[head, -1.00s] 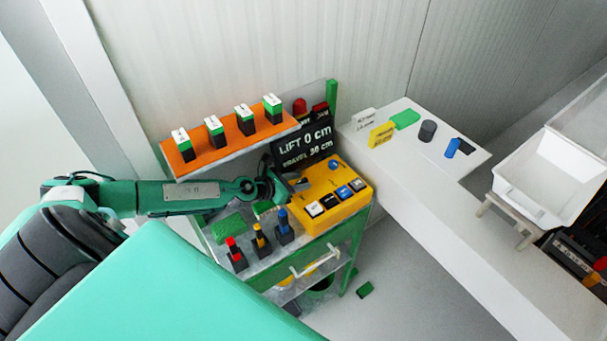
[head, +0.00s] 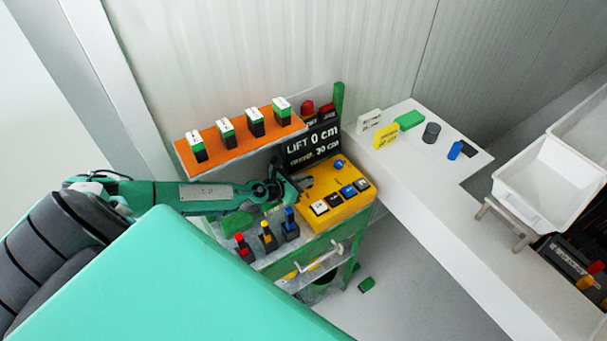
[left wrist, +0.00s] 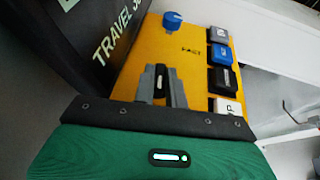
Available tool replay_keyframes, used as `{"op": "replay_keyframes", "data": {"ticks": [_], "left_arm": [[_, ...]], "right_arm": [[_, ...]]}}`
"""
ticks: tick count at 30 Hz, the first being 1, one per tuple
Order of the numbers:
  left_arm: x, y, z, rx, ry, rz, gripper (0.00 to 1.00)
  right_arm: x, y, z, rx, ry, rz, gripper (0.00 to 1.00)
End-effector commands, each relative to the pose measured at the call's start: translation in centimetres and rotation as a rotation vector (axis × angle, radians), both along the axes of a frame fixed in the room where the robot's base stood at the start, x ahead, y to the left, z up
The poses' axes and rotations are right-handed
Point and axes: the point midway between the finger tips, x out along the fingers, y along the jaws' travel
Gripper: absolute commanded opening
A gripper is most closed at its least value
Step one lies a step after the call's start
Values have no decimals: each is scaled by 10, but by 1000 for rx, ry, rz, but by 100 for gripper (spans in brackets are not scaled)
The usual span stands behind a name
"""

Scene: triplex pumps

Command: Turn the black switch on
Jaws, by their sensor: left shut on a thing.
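The yellow control box (head: 347,205) stands on the green and grey cart. In the left wrist view its yellow top (left wrist: 195,42) shows a small black switch (left wrist: 160,82) with a pale mark, between the fingers. My left gripper (head: 303,184) reaches in from the left to the box's left part. In the left wrist view its grey fingertips (left wrist: 159,84) are closed around the switch's sides. In the head view the gripper hides the switch. I cannot tell the switch's setting. My right gripper is in neither view.
A blue knob (left wrist: 172,20) and a row of buttons, including a black one (left wrist: 222,79), lie close by. A black display (head: 312,145) reads LIFT 0 cm. An orange shelf (head: 240,138) overhangs my left arm. Red, yellow and blue switches (head: 267,238) stand in front.

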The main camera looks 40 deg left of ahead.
Motion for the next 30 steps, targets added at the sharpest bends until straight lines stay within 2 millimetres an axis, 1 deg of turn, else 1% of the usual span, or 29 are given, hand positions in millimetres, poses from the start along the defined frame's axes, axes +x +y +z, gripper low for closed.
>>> {"op": "replay_keyframes", "data": {"ticks": [1, 4, 10, 20, 21, 23, 24, 30], "left_arm": [[0, -1, 7, -2, 0, 24, 0], [1, -3, 6, -4, -3, 79, 0], [0, -3, 3, 0, -2, 152, 0], [0, -2, 1, 2, -1, 160, 0], [0, -2, 1, 1, -1, 159, 19], [0, -2, 1, 1, -1, 159, 30], [0, -2, 1, 1, -1, 159, 35], [0, -2, 1, 2, 1, 159, 35]], "right_arm": [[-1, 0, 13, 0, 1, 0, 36], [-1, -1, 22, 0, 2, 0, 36], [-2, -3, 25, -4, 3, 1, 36], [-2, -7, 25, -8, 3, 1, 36], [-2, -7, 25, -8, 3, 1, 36], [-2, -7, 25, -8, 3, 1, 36], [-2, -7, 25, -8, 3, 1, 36], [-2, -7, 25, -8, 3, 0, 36]]}}
